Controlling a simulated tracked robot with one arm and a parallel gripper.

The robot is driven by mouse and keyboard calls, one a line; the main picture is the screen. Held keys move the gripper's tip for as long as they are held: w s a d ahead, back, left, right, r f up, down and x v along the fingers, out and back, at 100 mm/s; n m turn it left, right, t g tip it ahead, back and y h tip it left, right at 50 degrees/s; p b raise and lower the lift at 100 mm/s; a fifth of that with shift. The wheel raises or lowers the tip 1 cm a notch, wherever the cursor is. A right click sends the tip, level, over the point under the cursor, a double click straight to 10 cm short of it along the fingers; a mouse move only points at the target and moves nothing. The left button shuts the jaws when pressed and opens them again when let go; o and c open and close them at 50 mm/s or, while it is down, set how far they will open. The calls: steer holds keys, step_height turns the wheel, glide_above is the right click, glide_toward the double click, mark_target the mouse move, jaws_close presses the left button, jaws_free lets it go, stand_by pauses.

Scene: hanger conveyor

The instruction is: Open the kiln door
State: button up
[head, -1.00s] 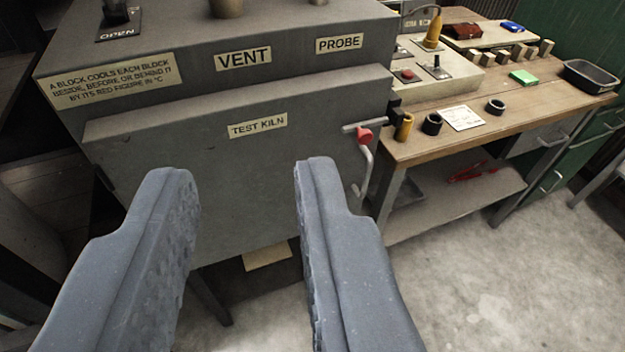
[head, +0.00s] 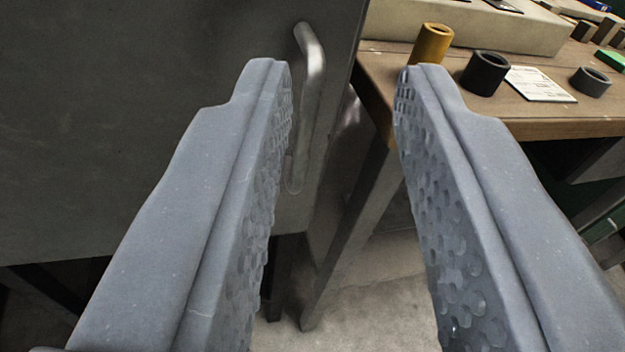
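The grey kiln door (head: 130,130) fills the left of the head view and looks shut. Its metal bar handle (head: 312,75) stands upright near the door's right edge. My gripper (head: 335,85) is open and empty, with its two grey fingers wide apart. The handle shows between the fingers, close to the left finger, which hides a little of its lower part. I cannot tell whether the finger touches it. The upper part of the kiln is out of view.
A wooden workbench (head: 560,128) stands right of the kiln, its near corner behind the right fingertip. On it are a yellow cylinder (head: 432,45), a black ring (head: 485,73), a dark ring (head: 590,82) and a paper card (head: 540,84). Bare floor (head: 385,300) shows below.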

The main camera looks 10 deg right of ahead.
steer(key=y+p, duration=0.2)
glide_toward(305, 141)
steer(key=s, duration=0.3)
steer(key=shift+t, duration=0.3)
steer(key=w+b, duration=0.1)
steer(key=w, duration=0.3)
steer(key=w+b, duration=0.1)
steer(key=w, duration=0.3)
steer(key=w+b, duration=0.1)
steer(key=w, duration=0.3)
steer(key=shift+w+a+f+b, duration=0.3)
steer(key=shift+w+a+f, duration=0.05)
steer(key=shift+w, duration=0.05)
steer(key=shift+w+r, duration=0.1)
steer(key=shift+w, duration=0.3)
jaws_close()
